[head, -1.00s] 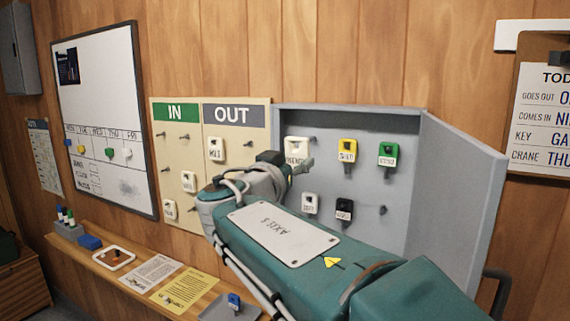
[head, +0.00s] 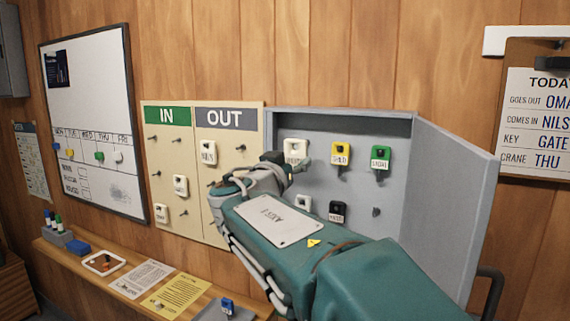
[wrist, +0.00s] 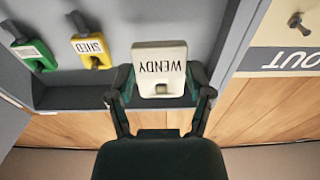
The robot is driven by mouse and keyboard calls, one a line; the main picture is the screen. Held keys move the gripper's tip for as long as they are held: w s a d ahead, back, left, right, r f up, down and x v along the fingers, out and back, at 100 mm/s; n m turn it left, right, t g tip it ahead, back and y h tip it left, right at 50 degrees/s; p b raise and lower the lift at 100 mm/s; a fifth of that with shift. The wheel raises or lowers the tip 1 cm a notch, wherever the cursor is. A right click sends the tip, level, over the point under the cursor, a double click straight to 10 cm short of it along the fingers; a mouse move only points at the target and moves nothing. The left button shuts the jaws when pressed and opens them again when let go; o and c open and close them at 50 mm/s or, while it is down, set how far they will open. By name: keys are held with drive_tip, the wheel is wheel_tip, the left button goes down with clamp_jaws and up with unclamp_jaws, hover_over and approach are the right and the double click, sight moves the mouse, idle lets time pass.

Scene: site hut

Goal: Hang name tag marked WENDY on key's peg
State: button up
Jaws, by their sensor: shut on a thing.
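The white WENDY tag (head: 296,150) is in my gripper (head: 299,164), upright in front of the upper left part of the open grey key cabinet (head: 310,115). In the wrist view the tag (wrist: 160,58) appears upside down, its lower end between the fingertips of my gripper (wrist: 160,92). Whether it touches a peg behind is hidden. To its right hang a yellow SHED key tag (head: 340,152) and a green key tag (head: 380,157). Below are a black key tag (head: 337,212) and a white one (head: 305,203), partly hidden by my arm. A bare peg (head: 376,212) is at lower right.
The IN/OUT board (head: 172,215) with several white tags is left of the cabinet. The cabinet door (head: 450,200) stands open at right. A notice (head: 540,120) on the right wall reads KEY GATE. A shelf (head: 85,260) with papers and a blue-tagged item (head: 228,306) runs below.

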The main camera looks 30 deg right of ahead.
drive_tip(key=shift+w+d, duration=0.1)
drive_tip(key=shift+w, duration=0.15)
drive_tip(key=shift+w+d+f, duration=0.1)
drive_tip(key=shift+w+d, duration=0.25)
drive_tip(key=shift+d, duration=0.3)
drive_tip(key=shift+w+d, duration=0.3)
drive_tip(key=shift+d, duration=0.3)
drive_tip(key=shift+w+d, duration=0.15)
drive_tip(key=shift+w, duration=0.15)
drive_tip(key=shift+d+f, duration=0.15)
drive_tip(key=shift+d, duration=0.05)
drive_tip(key=o, duration=1)
drive_tip(key=shift+o, duration=0.2)
